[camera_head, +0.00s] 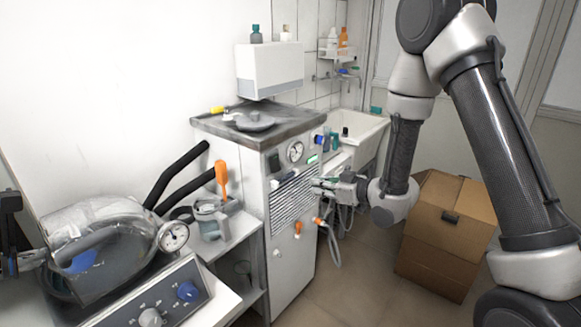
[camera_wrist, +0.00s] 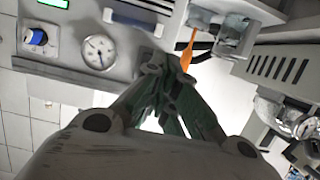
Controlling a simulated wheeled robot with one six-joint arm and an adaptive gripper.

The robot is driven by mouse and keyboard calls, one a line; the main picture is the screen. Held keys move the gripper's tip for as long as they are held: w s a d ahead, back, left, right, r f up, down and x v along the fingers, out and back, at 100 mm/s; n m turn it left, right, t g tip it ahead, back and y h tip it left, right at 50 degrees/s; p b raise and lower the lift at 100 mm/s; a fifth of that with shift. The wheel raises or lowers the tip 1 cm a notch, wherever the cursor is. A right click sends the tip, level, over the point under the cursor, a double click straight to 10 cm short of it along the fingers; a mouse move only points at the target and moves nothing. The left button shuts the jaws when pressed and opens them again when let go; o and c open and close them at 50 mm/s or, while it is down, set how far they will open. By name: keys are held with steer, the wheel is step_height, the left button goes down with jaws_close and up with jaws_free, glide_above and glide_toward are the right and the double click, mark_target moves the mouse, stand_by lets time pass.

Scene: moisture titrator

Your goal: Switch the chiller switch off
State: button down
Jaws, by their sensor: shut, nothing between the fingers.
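The chiller (camera_head: 287,265) is a tall pale cabinet in the middle of the head view, with a vented grille on its front. Its upper panel has a round gauge (camera_head: 296,152), a lit green display (camera_head: 312,160) and a small dark control (camera_head: 274,163). I cannot tell which control is the switch. My gripper (camera_head: 316,184) is in front of the cabinet near the grille, below the gauge. In the wrist view, my gripper (camera_wrist: 157,66) is shut and empty, its fingertips near a panel with a gauge (camera_wrist: 98,52) and a blue knob (camera_wrist: 36,38). Whether they touch is unclear.
A glass-covered apparatus (camera_head: 110,245) stands at front left, beside a shelf with an orange-handled tool (camera_head: 222,177). A sink (camera_head: 355,130) is behind the chiller. A cardboard box (camera_head: 440,232) is on the floor at right. Hoses hang close to my gripper.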

mark_target(275, 171)
steer(key=r, duration=0.1)
steer(key=r+y, duration=0.1)
steer(key=shift+w+a+r+t, duration=0.1)
steer(key=shift+a+r+t, duration=0.2)
steer(key=x, duration=1.3)
steer(key=shift+w+a, duration=0.15)
steer(key=shift+a, duration=0.15)
steer(key=shift+w+a+f, duration=0.1)
steer(key=shift+w+a, duration=0.05)
steer(key=shift+w+a+f, duration=0.3)
steer(key=shift+a+f, duration=0.05)
steer(key=shift+a, duration=0.05)
